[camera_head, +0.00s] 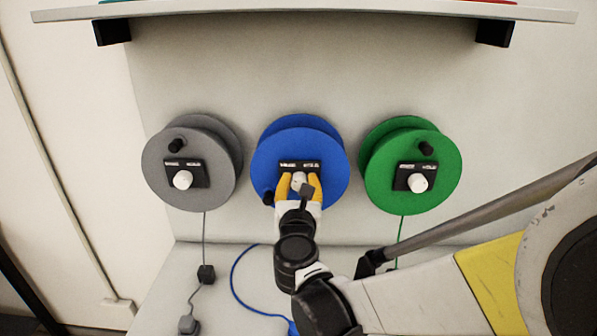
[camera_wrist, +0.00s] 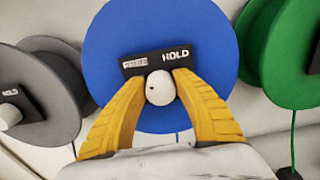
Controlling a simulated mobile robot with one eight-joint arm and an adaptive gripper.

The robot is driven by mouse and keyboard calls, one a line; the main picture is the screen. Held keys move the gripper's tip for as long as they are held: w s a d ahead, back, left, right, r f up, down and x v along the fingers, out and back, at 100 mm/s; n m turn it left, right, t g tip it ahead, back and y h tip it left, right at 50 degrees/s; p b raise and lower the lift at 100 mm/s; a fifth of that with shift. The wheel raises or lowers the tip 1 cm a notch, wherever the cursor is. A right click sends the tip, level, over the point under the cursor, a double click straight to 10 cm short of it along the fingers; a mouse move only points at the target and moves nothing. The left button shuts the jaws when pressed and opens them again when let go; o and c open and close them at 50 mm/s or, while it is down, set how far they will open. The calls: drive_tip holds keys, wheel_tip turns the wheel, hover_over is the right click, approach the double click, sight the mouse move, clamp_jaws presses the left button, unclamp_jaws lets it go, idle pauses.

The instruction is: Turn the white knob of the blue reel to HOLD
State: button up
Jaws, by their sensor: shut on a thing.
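The blue reel (camera_head: 331,155) is mounted on the wall between two other reels. Its black plate (camera_wrist: 133,68) reads FREE on the left and HOLD on the right. The white knob (camera_wrist: 160,88) sits at the lower edge of this plate, with a small dark mark on its left part. My gripper (camera_head: 299,182) is shut on the white knob, its yellow fingers on either side of it. The fingers also show in the wrist view (camera_wrist: 160,95). In the head view, the gripper partly covers the knob.
A grey reel (camera_head: 156,160) is at left and a green reel (camera_head: 445,165) at right, each with a white knob and a black crank. A shelf (camera_head: 300,10) juts out above. A blue cord (camera_head: 238,285) lies below the blue reel.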

drive_tip(key=shift+m, duration=0.3)
drive_tip(key=m, duration=0.3)
drive_tip(key=shift+m, duration=0.4)
drive_tip(key=m, duration=0.4)
drive_tip(key=shift+d+m, duration=0.15)
drive_tip(key=shift+m, duration=0.15)
drive_tip(key=m, duration=0.4)
drive_tip(key=shift+f, duration=0.1)
drive_tip(key=m, duration=0.4)
drive_tip(key=shift+m+b, duration=0.3)
drive_tip(key=o, duration=1.2)
drive_tip(key=shift+f, duration=0.1)
